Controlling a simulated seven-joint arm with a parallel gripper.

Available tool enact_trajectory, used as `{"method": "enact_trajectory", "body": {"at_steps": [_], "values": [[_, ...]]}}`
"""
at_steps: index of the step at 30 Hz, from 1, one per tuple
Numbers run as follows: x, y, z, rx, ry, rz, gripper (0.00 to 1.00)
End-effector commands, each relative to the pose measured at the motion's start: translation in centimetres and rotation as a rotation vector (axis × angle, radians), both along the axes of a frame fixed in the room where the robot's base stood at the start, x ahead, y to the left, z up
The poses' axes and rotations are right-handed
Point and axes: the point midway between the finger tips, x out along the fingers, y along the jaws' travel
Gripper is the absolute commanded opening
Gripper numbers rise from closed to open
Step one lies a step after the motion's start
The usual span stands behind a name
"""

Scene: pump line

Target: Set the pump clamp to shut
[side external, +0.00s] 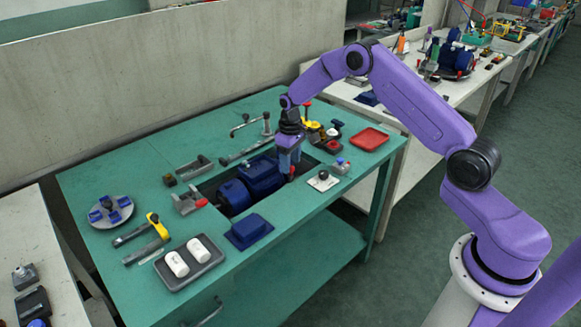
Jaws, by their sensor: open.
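A dark blue pump (235,193) sits in a recess in the middle of the green table. My gripper (288,176) points down over the right end of the pump's blue body, and its fingers are small in this view. Whether it touches anything cannot be told. A grey clamp-like fitting with a red tip (188,201) stands at the left edge of the recess. I cannot tell for sure which part is the pump clamp, or how it is set. The area right under my gripper is partly hidden.
A grey tray (208,275) with two white cylinders, a blue block (249,231) and yellow-handled tools (152,236) lie in front. A round plate (110,213) is at left. A red tray (370,139) is at right.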

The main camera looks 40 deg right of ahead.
Motion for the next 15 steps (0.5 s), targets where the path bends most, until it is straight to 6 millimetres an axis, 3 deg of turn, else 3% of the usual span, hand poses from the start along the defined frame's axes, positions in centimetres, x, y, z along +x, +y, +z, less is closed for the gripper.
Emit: {"method": "enact_trajectory", "body": {"at_steps": [6, 15], "values": [[0.0, 0.0, -2.3, 0.000, 0.000, 0.000, 0.54], [0.1, 0.0, -2.7, 0.001, -0.002, 0.000, 0.54]]}}
